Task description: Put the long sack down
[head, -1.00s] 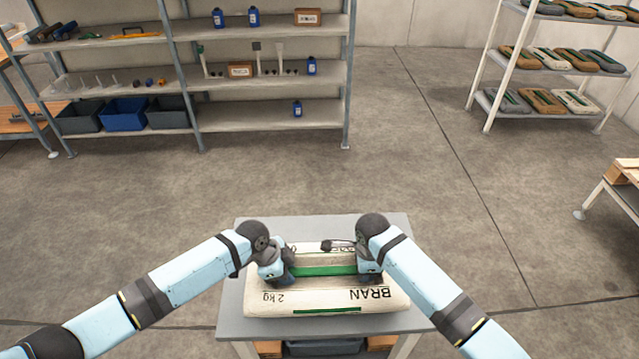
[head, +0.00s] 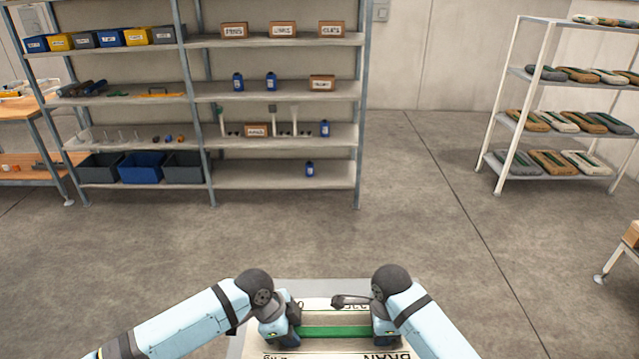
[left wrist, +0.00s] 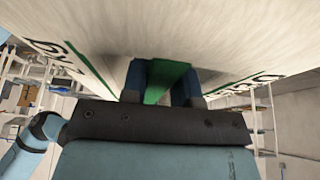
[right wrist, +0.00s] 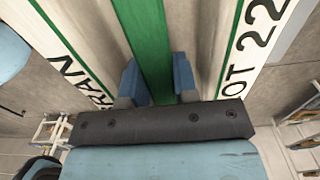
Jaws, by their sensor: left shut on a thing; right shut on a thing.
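The long sack is white with a green band and dark lettering reading BRAN. In the head view the sack (head: 335,345) is over the grey table (head: 325,286) at the bottom, its near part cut off. I cannot tell whether it touches the table top. My left gripper (head: 293,326) is shut on the sack's green band at the left; the left wrist view shows the band between the fingers (left wrist: 165,82). My right gripper (head: 384,325) is shut on the band at the right; its fingers also show in the right wrist view (right wrist: 158,78).
A wide shelf rack (head: 285,131) with bins, bottles and boxes stands at the back left. A white rack (head: 550,121) with several sacks stands at the back right. A workbench (head: 30,110) is at the far left. The floor (head: 400,230) behind the table is clear.

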